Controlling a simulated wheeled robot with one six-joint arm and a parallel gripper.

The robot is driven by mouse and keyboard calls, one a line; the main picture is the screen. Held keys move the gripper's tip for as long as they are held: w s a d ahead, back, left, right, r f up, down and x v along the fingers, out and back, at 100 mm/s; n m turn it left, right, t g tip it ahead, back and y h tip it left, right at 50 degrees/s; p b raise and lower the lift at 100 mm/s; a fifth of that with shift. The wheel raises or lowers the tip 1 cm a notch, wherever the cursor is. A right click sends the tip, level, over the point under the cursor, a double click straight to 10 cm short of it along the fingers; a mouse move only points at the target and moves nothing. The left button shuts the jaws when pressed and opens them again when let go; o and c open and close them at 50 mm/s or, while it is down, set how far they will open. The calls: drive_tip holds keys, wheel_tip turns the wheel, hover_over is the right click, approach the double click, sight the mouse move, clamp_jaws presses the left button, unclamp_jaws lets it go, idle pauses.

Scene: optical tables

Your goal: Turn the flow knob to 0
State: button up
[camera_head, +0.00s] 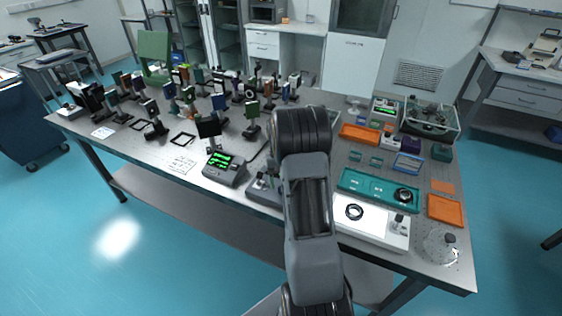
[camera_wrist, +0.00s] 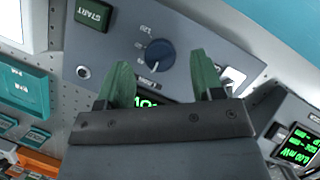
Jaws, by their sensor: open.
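The flow knob (camera_wrist: 160,53) is a round dark blue knob on a grey panel (camera_wrist: 203,42) in the wrist view. Scale numbers stand at its left, but I cannot read its exact setting. A green START button (camera_wrist: 92,13) is at the upper left of the panel. A display with green digits (camera_wrist: 147,102) is partly hidden by my gripper. My gripper (camera_wrist: 163,66) is open, with its two green fingers either side of the knob in the picture; I see no contact. In the head view my arm covers the gripper and part of the grey unit (camera_head: 264,189).
A meter with a green display (camera_head: 224,167) stands close to the unit. On its other side are a teal tray (camera_head: 375,187) and a white device (camera_head: 372,222). A silver toggle (camera_wrist: 233,76) is close to one finger. Many optical mounts crowd the table's left half.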

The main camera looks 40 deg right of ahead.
drive_tip(key=v, duration=1.1)
drive_tip(key=shift+r+b, duration=0.2)
drive_tip(key=shift+b, duration=0.1)
drive_tip(key=shift+w, duration=0.15)
